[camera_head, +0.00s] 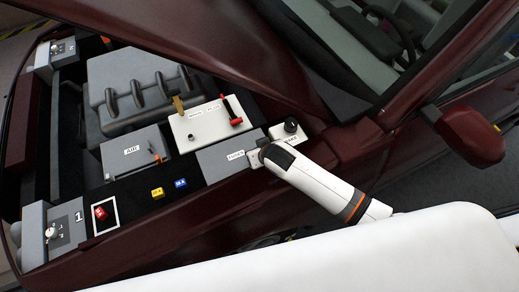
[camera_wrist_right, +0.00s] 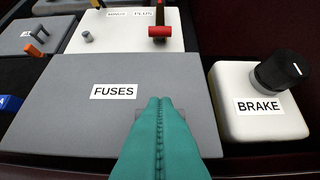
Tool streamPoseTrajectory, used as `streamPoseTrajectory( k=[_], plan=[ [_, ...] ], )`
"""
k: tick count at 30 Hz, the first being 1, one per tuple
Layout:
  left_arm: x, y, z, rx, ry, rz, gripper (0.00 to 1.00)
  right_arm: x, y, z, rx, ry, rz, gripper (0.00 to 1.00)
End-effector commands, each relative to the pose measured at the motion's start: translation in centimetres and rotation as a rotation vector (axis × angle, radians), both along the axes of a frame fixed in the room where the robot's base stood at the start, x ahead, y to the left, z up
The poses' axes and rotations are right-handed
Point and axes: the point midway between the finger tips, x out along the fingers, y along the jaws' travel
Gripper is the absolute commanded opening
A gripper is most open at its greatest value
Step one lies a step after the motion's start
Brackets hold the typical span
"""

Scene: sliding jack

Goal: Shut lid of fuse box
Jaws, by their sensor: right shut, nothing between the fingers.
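The fuse box (camera_head: 222,152) is a grey box with a FUSES label, at the front edge of the engine bay. Its grey lid (camera_wrist_right: 65,120) fills the left and middle of the right wrist view and lies flat over the box, with no opening visible. My right gripper (camera_head: 265,148) is over the box's right end. Its teal fingers (camera_wrist_right: 160,103) are shut together with nothing between them. They overlap the lid's front right part and partly hide a small grey piece there; whether they touch it is unclear. My left gripper is out of view.
The white BRAKE box (camera_wrist_right: 258,105) with a black knob (camera_wrist_right: 282,70) stands just right of the fuse box. Behind is a white battery box (camera_head: 203,122) with a red lever (camera_head: 233,110). The grey AIR box (camera_head: 135,150) is left. The raised hood (camera_head: 215,40) overhangs the back.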

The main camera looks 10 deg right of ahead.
Motion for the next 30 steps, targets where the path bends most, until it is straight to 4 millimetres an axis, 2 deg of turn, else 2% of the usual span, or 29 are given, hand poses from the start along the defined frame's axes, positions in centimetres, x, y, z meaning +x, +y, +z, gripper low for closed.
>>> streamPoseTrajectory(
  k=[5, 10, 14, 26, 30],
  plan=[
    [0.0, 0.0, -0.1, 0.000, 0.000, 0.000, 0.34, 0.0, 0.0, -0.1, 0.000, -0.001, 0.000, 0.00],
    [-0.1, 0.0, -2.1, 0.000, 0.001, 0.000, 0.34, -0.6, 0.0, -2.1, 0.013, -0.057, -0.001, 0.00],
    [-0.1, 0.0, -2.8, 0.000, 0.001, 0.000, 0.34, -0.9, -0.1, -2.7, 0.021, -0.102, -0.002, 0.00],
    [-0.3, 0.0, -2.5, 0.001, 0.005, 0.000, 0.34, -0.9, -0.2, -2.5, 0.020, -0.107, -0.001, 0.00],
    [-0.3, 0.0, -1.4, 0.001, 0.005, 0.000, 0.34, -0.7, -0.4, -1.3, 0.021, -0.109, -0.001, 0.00]
  ],
)
